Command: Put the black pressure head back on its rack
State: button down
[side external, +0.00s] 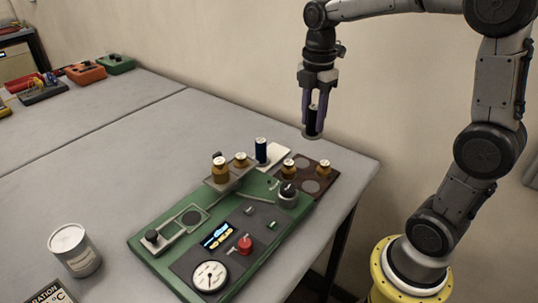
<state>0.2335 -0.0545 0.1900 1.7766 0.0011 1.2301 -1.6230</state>
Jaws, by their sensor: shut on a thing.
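My gripper (313,108) is high above the back right of the table, pointing straight down. It is shut on the black pressure head (312,122), a dark upright cylinder with a wider greyish disc at its lower end. The held head is well clear of everything below. A raised tan shelf (232,179) to the left carries two more brass-coloured cylinders. I cannot tell for sure which of these is the head's rack.
The green base (160,262) carries a dial gauge (210,276), red knob (245,244), lit display and black-topped grey cylinder (288,195). A white can (74,250) stands front left. The table's left middle is clear.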

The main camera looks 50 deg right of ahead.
jog(key=shift+w+d+f, duration=0.15)
jog(key=shift+w+d, duration=0.15)
jog(key=shift+d, duration=0.05)
jog(key=w+d+f, duration=0.1)
jog(key=w+f, duration=0.2)
jog(key=w, duration=0.1)
jog(key=w+d+f, duration=0.1)
jog(key=w+f, duration=0.2)
jog(key=w, duration=0.1)
jog(key=w+d+f, duration=0.1)
jog(key=w+f, duration=0.2)
jog(key=w, duration=0.1)
jog(key=shift+w+f, duration=0.1)
jog(key=shift+w, duration=0.15)
jog(key=shift+w+d+f, duration=0.1)
jog(key=shift+w+f, duration=0.1)
jog(key=shift+f, duration=1.55)
jog(key=shift+f, duration=0.15)
jog(key=c, duration=0.5)
grip_release()
